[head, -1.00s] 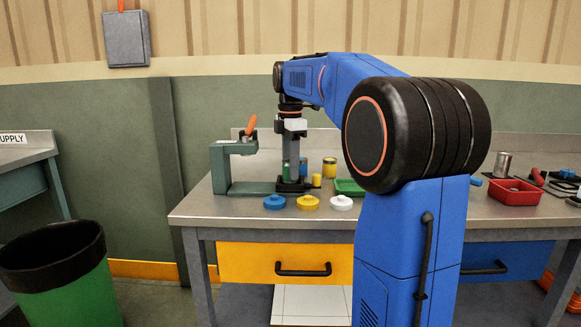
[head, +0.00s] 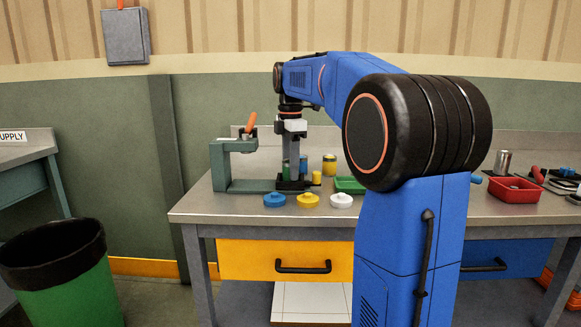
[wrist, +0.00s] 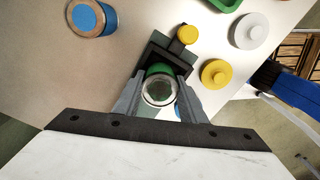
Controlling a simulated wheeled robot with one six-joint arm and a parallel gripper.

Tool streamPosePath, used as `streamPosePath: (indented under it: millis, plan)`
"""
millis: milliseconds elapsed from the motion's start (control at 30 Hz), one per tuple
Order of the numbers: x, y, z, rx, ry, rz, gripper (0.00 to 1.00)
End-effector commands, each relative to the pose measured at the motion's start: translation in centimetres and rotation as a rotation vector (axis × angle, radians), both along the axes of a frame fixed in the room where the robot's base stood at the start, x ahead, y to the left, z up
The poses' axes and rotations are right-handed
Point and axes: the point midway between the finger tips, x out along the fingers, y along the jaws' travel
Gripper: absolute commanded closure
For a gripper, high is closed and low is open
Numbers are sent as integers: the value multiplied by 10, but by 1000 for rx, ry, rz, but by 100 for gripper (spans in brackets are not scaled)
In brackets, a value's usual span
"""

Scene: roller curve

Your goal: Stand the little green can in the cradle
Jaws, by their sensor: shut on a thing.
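The little green can (wrist: 160,70) is upright between the two fingers of my gripper (wrist: 158,93), its round silvery end facing the wrist camera. In the head view the green can (head: 286,167) shows as a narrow strip beside my gripper (head: 294,165), which points straight down. The black cradle (head: 290,185) is at the can's lower end; in the wrist view the cradle (wrist: 157,53) shows around its far side, with a yellow knob (wrist: 187,34) beyond. The fingers hide the contact, so I cannot tell whether the can rests on the cradle floor.
A grey-green press (head: 222,172) with an orange handle stands left of the cradle. Blue (head: 274,200), yellow (head: 308,200) and white (head: 341,201) lids lie in front. A yellow can (head: 329,166) and blue can (wrist: 92,18) stand nearby. A green tray (head: 350,185) is to the right.

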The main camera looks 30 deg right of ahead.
Motion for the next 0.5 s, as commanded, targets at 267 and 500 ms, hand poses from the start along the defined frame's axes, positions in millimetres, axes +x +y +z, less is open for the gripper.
streamPosePath:
  millis: [267, 500]
  plan:
    - [0, 0, 0, 0, -1, 0, 89]
    - [0, 0, 0, 0, -1, 0, 41]
